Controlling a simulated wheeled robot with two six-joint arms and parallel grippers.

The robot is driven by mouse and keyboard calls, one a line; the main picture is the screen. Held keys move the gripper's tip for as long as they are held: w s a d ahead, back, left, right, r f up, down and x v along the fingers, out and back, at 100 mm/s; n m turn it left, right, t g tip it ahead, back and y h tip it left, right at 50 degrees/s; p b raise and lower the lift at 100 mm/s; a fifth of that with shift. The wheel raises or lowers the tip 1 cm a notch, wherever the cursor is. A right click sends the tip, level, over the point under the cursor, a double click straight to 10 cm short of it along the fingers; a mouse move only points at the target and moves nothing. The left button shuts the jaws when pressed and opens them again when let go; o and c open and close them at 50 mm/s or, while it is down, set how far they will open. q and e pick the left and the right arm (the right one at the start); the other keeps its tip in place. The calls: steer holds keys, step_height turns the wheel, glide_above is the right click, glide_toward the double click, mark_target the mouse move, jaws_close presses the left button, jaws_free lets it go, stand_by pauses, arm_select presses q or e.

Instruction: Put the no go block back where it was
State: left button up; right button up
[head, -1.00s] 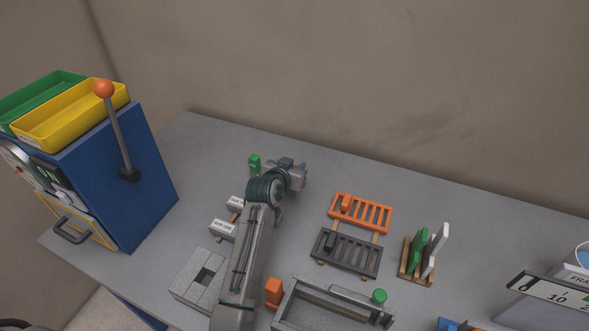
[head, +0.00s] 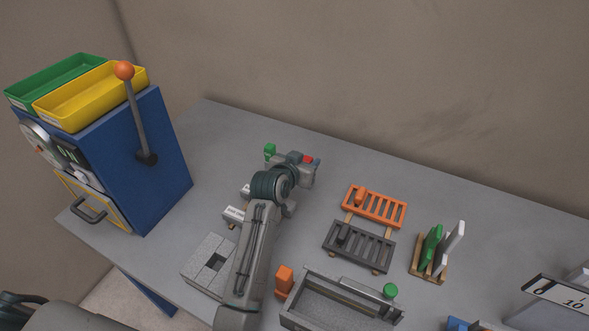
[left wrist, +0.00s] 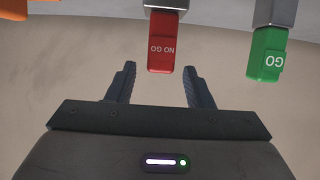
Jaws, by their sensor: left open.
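The red no go block (left wrist: 162,45), lettered NO GO, is joined to a silver metal part in the left wrist view. Its end lies ahead of and between the spread fingers of my left gripper (left wrist: 159,85), which is open. I see no finger pressed on it. In the head view a small red patch of the no go block (head: 308,160) shows beside my left gripper (head: 314,168) at the back of the table. A green go block (left wrist: 267,55) stands to the right in the wrist view. It shows as green (head: 270,150) left of the gripper in the head view. My right gripper is out of view.
Left of my arm are a white labelled block (head: 234,214) and a grey block with a square hole (head: 198,262). Orange (head: 375,207) and dark grey (head: 358,247) slotted racks stand to the right. A blue lever machine (head: 165,190) stands at the left. The back right is clear.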

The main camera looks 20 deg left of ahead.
arm_select(q)
steer(key=b+v, duration=0.1)
steer(key=v, duration=0.7)
